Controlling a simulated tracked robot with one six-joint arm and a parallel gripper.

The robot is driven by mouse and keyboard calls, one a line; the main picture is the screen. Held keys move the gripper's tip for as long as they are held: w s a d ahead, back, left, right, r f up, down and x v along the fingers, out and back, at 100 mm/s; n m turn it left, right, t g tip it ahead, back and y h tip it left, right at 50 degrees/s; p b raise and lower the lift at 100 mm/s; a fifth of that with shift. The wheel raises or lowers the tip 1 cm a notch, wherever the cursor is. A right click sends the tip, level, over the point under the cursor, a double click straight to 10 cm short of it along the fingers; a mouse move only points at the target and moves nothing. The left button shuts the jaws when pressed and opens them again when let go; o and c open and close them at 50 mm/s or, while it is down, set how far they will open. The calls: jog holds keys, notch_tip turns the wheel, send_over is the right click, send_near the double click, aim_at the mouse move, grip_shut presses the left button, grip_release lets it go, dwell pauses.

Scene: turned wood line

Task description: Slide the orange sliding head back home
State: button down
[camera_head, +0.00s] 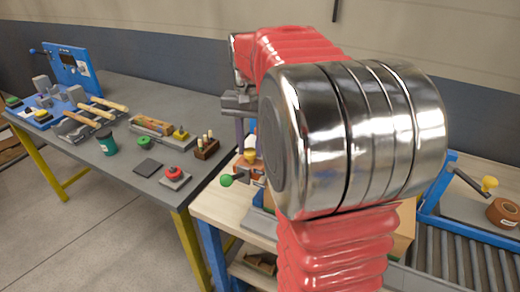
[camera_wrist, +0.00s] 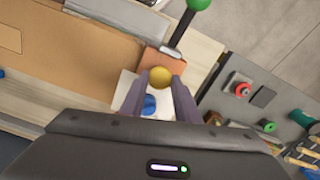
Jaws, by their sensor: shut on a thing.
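The orange sliding head (camera_wrist: 166,62) shows in the wrist view just beyond my fingertips, with a round yellow knob (camera_wrist: 160,76) at its near side. My gripper (camera_wrist: 161,82) is shut on this knob, one purple finger on each side. In the head view my gripper (camera_head: 246,143) points down at the yellow knob (camera_head: 250,156) on the small wooden bench, and my arm hides much of that spot. A green-balled black lever (camera_wrist: 183,28) lies just beyond the orange head. A white plate with a blue part (camera_wrist: 150,104) is below the knob, partly hidden by the fingers.
A roller conveyor (camera_head: 465,252) with a blue frame is on the right. A large brown cardboard surface (camera_wrist: 70,55) lies left of the knob in the wrist view.

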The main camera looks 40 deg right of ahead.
jog(key=shift+w+a+r, duration=0.1)
jog(key=shift+w+a, duration=0.3)
jog(key=shift+w, duration=0.5)
jog(key=shift+w+a+f, duration=0.1)
jog(key=shift+w+a, duration=0.25)
jog(key=shift+w, duration=0.5)
jog(key=shift+w+a+r, duration=0.1)
jog(key=shift+w+a, duration=0.3)
jog(key=shift+w, duration=0.5)
jog(key=c, duration=1.4)
grip_release()
jog(key=shift+w, duration=0.1)
jog(key=shift+o, duration=0.2)
notch_tip(320, 180, up, 14)
jog(key=shift+f, duration=0.2)
